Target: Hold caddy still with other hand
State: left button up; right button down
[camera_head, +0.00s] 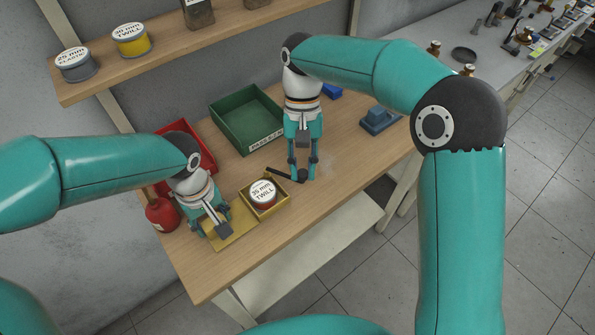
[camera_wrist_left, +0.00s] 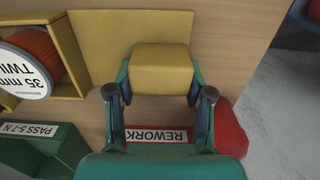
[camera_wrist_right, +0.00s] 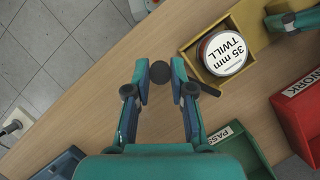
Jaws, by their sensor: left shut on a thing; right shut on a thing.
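The yellow caddy (camera_head: 240,230) lies on the wooden bench, a flat plate with an open box at one end. In the box sits a reel labelled 35 mm TWILL (camera_head: 262,192); it also shows in the right wrist view (camera_wrist_right: 222,53). My left gripper (camera_head: 214,226) is shut on the caddy's raised yellow block (camera_wrist_left: 160,72), one finger on each side. My right gripper (camera_head: 302,174) is low over the bench beside the box, shut on a black tool (camera_wrist_right: 161,72) with a round end. The tool's thin black bar points toward the box. Its lower part is hidden.
A green bin (camera_head: 240,112) labelled PASS stands behind; a red REWORK bin (camera_wrist_left: 235,134) and a red bottle (camera_head: 161,212) are at the left. A blue block-like fixture (camera_head: 378,121) stands at the right. A shelf (camera_head: 165,53) with reels hangs above.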

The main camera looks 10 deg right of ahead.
pick_arm(q)
jog(key=shift+s+f, duration=0.1)
pick_arm(e)
jog(key=shift+w+d+n+h, duration=0.4)
jog(key=shift+w+n, duration=0.2)
jog(key=shift+n, duration=0.2)
jog(key=c, duration=1)
grip_release()
jog(key=shift+r, duration=0.1)
jog(key=shift+v, duration=3.65)
jog(key=shift+w, duration=0.1)
pick_arm(q)
jog(key=o, duration=1.4)
